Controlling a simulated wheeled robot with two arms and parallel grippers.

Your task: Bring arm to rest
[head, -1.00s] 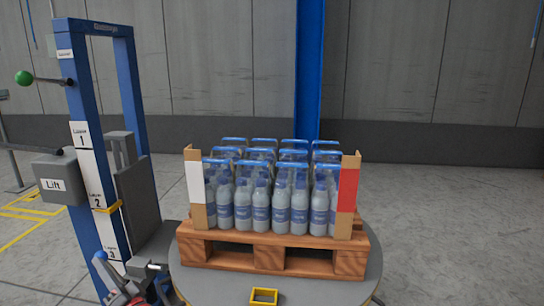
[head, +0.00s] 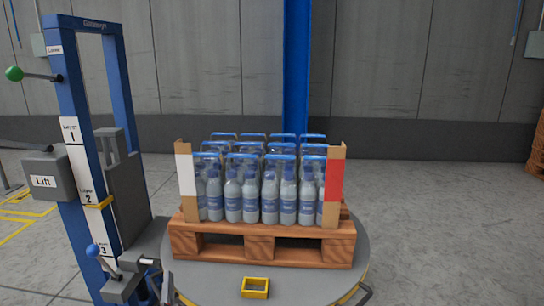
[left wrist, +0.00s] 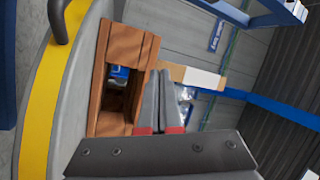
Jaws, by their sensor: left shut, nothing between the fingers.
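My left gripper (head: 167,286) shows only in part at the lower edge of the head view, just right of the blue-knobbed lever (head: 93,250) and beside the turntable's left edge. In the left wrist view its two fingers (left wrist: 160,78) lie together, shut and empty, with red bands near their bases. They point towards the wooden pallet (left wrist: 120,45) and a white-marked corner board (left wrist: 202,78). My right gripper is not in view.
The pallet (head: 260,242) carries several bottle packs (head: 262,190) on the round turntable (head: 215,282). A yellow frame (head: 255,288) lies at its front. The blue lift mast (head: 68,130) with its Lift box (head: 46,175) stands left. Open floor lies right.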

